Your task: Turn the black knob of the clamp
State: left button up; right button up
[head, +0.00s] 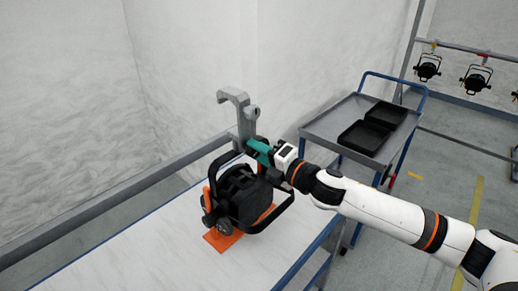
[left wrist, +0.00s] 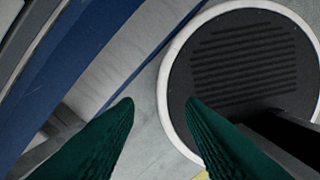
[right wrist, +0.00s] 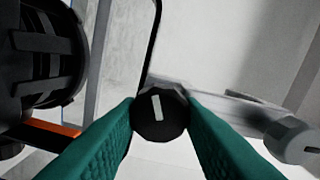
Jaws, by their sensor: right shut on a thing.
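The grey hook-shaped clamp (head: 240,112) stands upright above the black par can (head: 243,195) on the table. In the right wrist view, the clamp's black knob (right wrist: 160,114) has a white bar mark on its face, tilted slightly from vertical. My right gripper (right wrist: 160,120) has its green fingers on both sides of the knob and is shut on it. In the head view the right gripper (head: 258,148) reaches the clamp from the right and hides the knob. My left gripper (left wrist: 160,102) shows only in the left wrist view, with its fingers apart and nothing between them.
The par can sits on an orange stand (head: 222,241) on the white table (head: 130,255). A grey cart (head: 325,122) with two black trays (head: 364,137) stands behind to the right. More par cans (head: 427,67) hang on a rail at the back right. The table's left part is clear.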

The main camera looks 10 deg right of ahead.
jog(key=shift+n, duration=0.5)
jog(key=o, duration=1)
jog(key=shift+b+v, duration=2.35)
jog(key=shift+v, duration=3.7)
